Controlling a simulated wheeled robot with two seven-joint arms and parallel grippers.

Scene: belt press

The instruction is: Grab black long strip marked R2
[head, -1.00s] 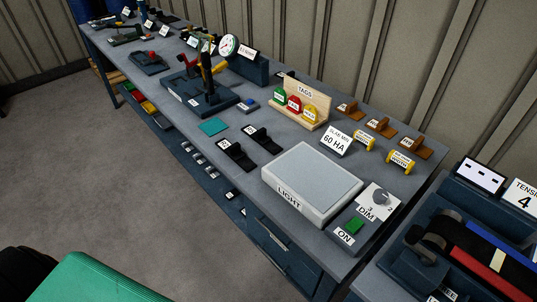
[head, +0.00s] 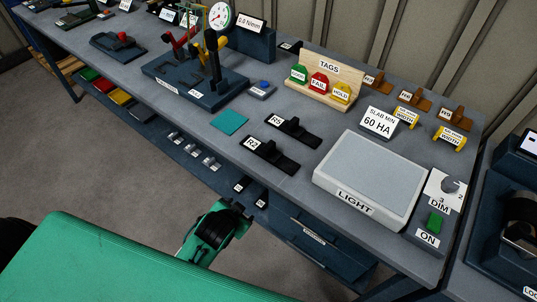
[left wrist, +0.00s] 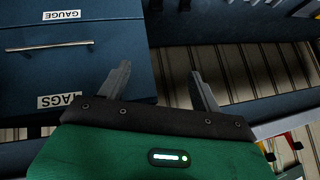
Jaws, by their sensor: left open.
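The black long strip marked R2 (head: 271,155) lies on the grey bench top near its front edge, with a white R2 label at its left end and a raised block in its middle. A similar black strip marked R5 (head: 293,131) lies just behind it. My left gripper (head: 242,208) is in front of the bench, below and left of R2, apart from it. In the left wrist view the left gripper (left wrist: 156,80) has its two fingers spread with nothing between them. My right gripper is not in view.
A light box (head: 368,178) stands right of R2. A teal square (head: 230,122) lies to its left. A tag holder (head: 322,84) and a slab sign (head: 378,122) stand behind. Drawers (head: 313,238) front the bench; the left wrist view shows a drawer front (left wrist: 75,60).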

